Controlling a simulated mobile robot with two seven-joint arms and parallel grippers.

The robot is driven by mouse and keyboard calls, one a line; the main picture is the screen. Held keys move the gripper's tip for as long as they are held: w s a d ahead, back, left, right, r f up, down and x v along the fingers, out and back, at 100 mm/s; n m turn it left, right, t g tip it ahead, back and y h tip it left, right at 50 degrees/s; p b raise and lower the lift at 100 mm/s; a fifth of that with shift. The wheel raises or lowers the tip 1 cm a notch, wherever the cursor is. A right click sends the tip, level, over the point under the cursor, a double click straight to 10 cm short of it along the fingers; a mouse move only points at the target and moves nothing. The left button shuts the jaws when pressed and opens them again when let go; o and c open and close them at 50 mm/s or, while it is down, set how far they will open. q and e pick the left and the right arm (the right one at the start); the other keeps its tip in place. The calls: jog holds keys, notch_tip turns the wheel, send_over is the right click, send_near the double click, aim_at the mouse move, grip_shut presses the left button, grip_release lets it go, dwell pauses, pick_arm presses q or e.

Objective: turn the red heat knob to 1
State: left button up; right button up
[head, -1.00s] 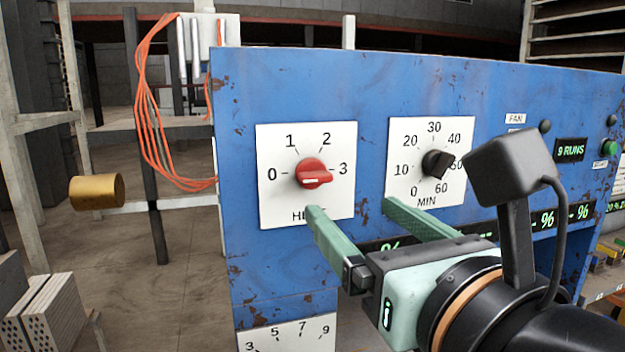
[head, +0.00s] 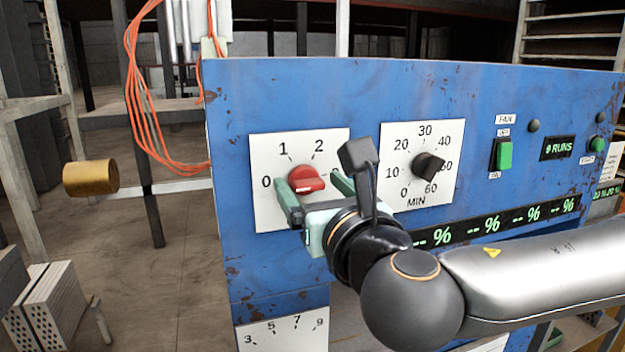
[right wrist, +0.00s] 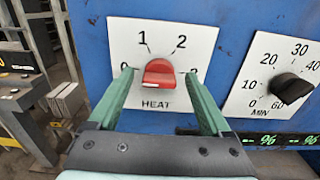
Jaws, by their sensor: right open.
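The red heat knob (head: 307,180) sits on the white HEAT dial plate (head: 263,215) on the blue panel. Its grip bar lies roughly level, along the 0–3 line, with a white mark on its left half, the 0 side. The knob also shows in the right wrist view (right wrist: 160,72). My right gripper (head: 312,182) is open, one finger on each side of the knob. In the right wrist view its fingertips (right wrist: 160,74) are apart from the knob, with gaps visible on both sides. The finger partly hides the 3. My left gripper is not in view.
The black MIN timer knob (head: 428,165) is just right of my gripper. Farther right are a green fan switch (head: 505,154) and a RUNS display (head: 559,148). A brass-coloured cylinder (head: 90,178) and orange cables (head: 135,90) are left of the panel.

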jog(key=shift+w, duration=0.1)
grip_shut()
dwell(0.7)
